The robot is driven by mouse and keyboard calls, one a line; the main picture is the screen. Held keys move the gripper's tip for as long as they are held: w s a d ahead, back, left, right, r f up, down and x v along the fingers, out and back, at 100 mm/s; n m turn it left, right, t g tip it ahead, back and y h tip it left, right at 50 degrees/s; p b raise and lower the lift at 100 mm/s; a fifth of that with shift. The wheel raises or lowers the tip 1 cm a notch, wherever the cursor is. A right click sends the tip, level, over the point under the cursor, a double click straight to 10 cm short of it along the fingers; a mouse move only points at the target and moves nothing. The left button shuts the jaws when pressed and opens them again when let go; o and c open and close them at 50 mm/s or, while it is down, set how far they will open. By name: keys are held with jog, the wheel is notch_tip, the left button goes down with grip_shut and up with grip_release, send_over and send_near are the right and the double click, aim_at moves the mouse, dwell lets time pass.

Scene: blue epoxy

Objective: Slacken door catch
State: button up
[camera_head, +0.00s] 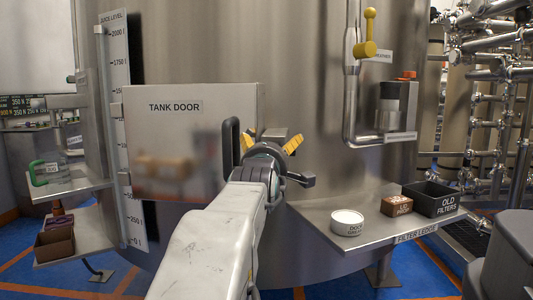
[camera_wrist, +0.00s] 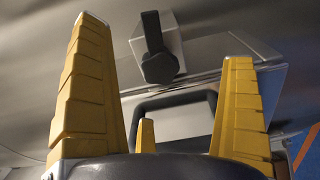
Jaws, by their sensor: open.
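The tank door (camera_head: 175,125) is a grey steel panel labelled TANK DOOR and looks shut against the tank. It has a black D-shaped handle (camera_head: 229,147), which also shows in the wrist view (camera_wrist: 170,101). The door catch appears in the wrist view as a black lever (camera_wrist: 157,58) on a pale block at the door's edge. In the head view I cannot separate the catch from my gripper in front of it. My gripper (camera_head: 271,141) has its yellow fingers spread and empty. In the wrist view the catch lies between and beyond the fingertips (camera_wrist: 160,38), apart from them.
A filter ledge (camera_head: 385,238) at right holds a white tub (camera_head: 347,222), a small brown box (camera_head: 397,206) and a black old-filters bin (camera_head: 433,198). A pipe with a yellow valve handle (camera_head: 367,48) stands above. Shelves (camera_head: 75,188) are at left.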

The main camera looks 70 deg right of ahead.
jog(key=shift+n, duration=0.6)
jog(key=shift+d, duration=0.1)
jog(key=shift+x, duration=0.95)
jog(key=shift+c, duration=0.4)
grip_shut()
jog(key=shift+o, duration=0.4)
grip_release()
